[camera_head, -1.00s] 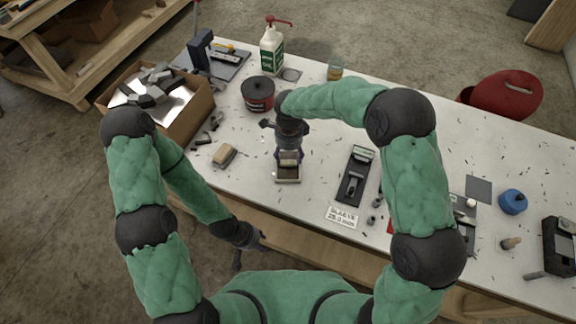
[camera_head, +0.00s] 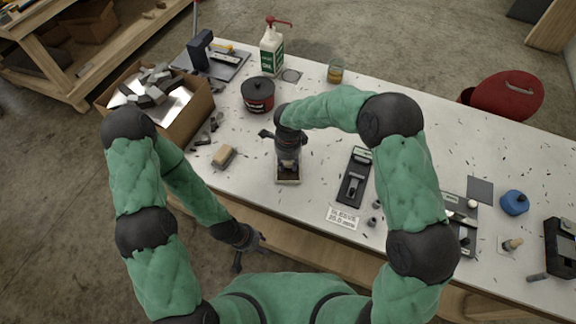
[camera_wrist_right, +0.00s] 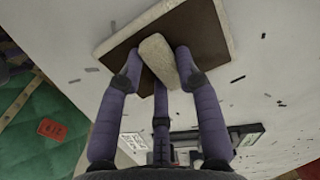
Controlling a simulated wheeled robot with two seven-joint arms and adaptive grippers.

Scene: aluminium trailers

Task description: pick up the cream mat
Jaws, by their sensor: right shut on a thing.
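In the head view my right gripper (camera_head: 289,160) points down at the bench's near side. I cannot tell whether the piece touches the tray. My left gripper (camera_head: 250,251) is open and empty, low beside the bench's front edge.
On the white bench (camera_head: 420,125) are a tan block (camera_head: 223,155) and a red-black tin (camera_head: 258,94) to the left. A black tool (camera_head: 354,176) and a label card (camera_head: 342,217) are to the right. A cardboard box (camera_head: 190,112) stands at the left end.

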